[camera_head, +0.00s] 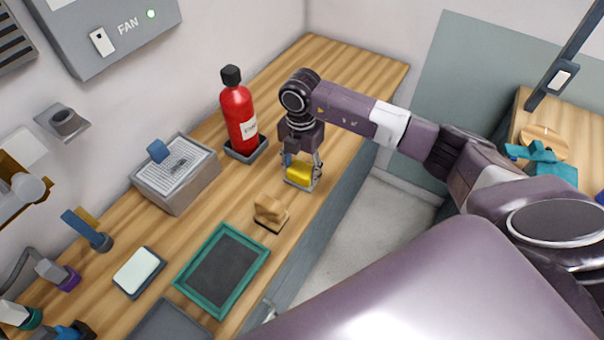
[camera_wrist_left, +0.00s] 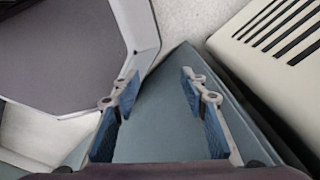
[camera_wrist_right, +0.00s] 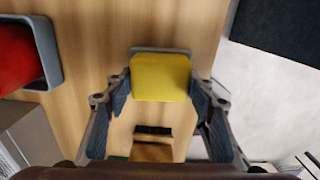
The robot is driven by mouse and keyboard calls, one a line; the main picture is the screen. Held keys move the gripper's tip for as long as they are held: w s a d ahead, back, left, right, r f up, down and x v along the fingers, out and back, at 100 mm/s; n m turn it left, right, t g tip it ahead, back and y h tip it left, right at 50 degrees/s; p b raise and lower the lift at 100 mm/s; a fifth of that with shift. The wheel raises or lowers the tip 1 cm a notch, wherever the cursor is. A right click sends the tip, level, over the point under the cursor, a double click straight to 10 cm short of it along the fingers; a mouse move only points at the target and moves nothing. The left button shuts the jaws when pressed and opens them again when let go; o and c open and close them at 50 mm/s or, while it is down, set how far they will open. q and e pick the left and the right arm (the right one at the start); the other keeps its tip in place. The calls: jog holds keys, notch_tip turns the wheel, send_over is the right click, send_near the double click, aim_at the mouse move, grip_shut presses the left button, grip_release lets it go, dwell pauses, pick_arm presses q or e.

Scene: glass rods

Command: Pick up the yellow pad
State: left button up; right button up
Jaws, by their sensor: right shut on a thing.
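The yellow pad (camera_head: 299,174) is at the front edge side of the wooden bench, below my right gripper (camera_head: 302,172). In the right wrist view the yellow pad (camera_wrist_right: 160,77) sits between the fingertips of my right gripper (camera_wrist_right: 160,88), with a grey holder (camera_wrist_right: 160,50) showing along its far edge. My right gripper is shut on the pad. I cannot tell whether the pad is clear of its holder. My left gripper (camera_wrist_left: 158,85) shows only in the left wrist view, with its fingers apart and nothing between them.
A red bottle (camera_head: 238,118) stands in a grey tray just left of the right gripper. A wooden block (camera_head: 270,212), a green-framed tray (camera_head: 222,270), a pale pad (camera_head: 139,271) and a grey box (camera_head: 176,175) are on the bench. The bench's far right end is clear.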

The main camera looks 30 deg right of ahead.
aim_at(301, 169)
jog(key=shift+c, duration=0.5)
jog(key=shift+r, duration=0.1)
jog(key=shift+r, duration=0.2)
notch_tip(301, 169, up, 19)
jog(key=b, duration=0.2)
jog(key=shift+r, duration=0.2)
